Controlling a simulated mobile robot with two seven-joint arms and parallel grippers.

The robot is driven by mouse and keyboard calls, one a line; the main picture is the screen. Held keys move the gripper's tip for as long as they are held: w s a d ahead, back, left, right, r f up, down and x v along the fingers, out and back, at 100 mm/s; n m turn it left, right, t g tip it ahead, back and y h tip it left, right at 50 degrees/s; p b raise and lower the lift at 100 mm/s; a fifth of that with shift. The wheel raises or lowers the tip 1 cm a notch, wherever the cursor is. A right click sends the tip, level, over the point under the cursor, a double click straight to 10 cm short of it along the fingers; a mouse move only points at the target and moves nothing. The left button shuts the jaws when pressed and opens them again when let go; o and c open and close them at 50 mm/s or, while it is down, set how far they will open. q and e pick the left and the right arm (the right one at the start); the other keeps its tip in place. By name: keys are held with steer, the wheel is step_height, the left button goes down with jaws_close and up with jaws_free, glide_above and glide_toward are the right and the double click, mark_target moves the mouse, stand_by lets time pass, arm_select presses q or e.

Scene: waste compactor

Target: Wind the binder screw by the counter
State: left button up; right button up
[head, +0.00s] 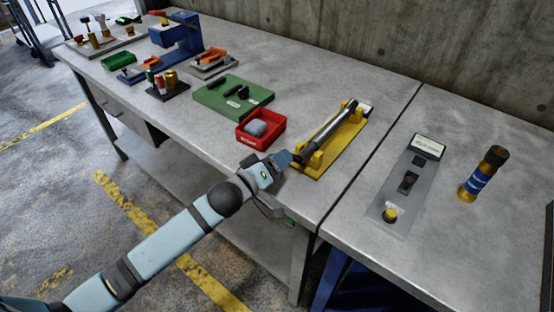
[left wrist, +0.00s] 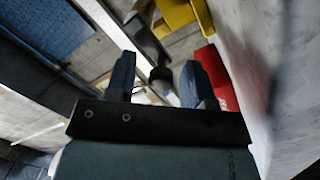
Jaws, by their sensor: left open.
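The binder screw (head: 328,125) looks like a grey bar lying along a yellow base (head: 317,168) near the front right of the long bench. A small pale-topped block (head: 365,108) sits at its far end; I cannot tell if it is the counter. My left gripper (head: 285,160) is at the near end of the fixture. In the left wrist view the gripper (left wrist: 158,65) is open, with a dark rod with a rounded end (left wrist: 160,75) seen between its blue fingers. I cannot tell if they touch. The yellow base (left wrist: 178,14) shows beyond. My right gripper is not in view.
A red tray (head: 242,140) holding a grey lump stands just left of the fixture. A green board (head: 228,106) and a blue press (head: 180,42) stand farther left.

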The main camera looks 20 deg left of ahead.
arm_select(q)
jaws_close()
steer(key=shift+r+p, duration=0.15)
steer(key=shift+p, duration=0.15)
stand_by(0.5)
